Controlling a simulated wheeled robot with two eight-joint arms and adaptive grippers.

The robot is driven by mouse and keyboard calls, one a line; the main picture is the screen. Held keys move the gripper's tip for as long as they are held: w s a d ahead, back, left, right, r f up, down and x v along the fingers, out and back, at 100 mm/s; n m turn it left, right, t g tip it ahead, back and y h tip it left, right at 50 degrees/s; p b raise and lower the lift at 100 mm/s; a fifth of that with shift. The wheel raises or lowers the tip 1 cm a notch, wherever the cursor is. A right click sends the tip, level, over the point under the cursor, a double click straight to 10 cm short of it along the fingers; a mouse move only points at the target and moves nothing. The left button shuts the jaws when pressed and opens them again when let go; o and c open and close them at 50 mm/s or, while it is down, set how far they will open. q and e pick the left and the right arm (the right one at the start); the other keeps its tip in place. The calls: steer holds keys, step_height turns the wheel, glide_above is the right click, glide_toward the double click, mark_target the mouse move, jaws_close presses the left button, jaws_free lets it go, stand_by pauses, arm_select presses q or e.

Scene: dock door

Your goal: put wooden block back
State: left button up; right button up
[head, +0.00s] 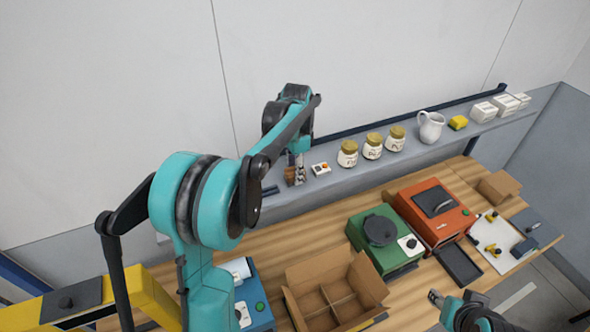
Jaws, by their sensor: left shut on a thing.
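My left gripper (298,176) is over the left part of the grey shelf (330,182) along the wall, pointing down. It is shut on a small brown wooden block (289,176). The block is partly hidden by the fingers, and I cannot tell whether it touches the shelf. My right gripper (436,298) is low at the right, in front of the workbench and away from the block. Its fingers are too small to tell open from shut.
A small white box with buttons (320,169) is close right of the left gripper. Further right stand jars (372,147), a white jug (430,127), a yellow sponge (458,122) and white boxes (484,112). A divided cardboard box (300,272), green machine (385,243) and orange machine (432,212) occupy the workbench.

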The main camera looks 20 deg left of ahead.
arm_select(q)
steer(key=shift+s, duration=0.1)
steer(key=shift+f, duration=0.1)
steer(key=o, duration=1.1)
step_height(320, 180, up, 12)
steer(key=s+d+f+n+t, duration=0.2)
steer(key=s+d+n+t, duration=0.4)
steer(key=s, duration=0.7)
steer(key=s+d+f+n+t, duration=0.1)
steer(key=s+d+f, duration=0.3)
steer(key=s+f, duration=0.5)
steer(key=shift+s+f+n+b, duration=0.2)
steer(key=shift+n+b, duration=0.25)
steer(key=shift+n, duration=0.25)
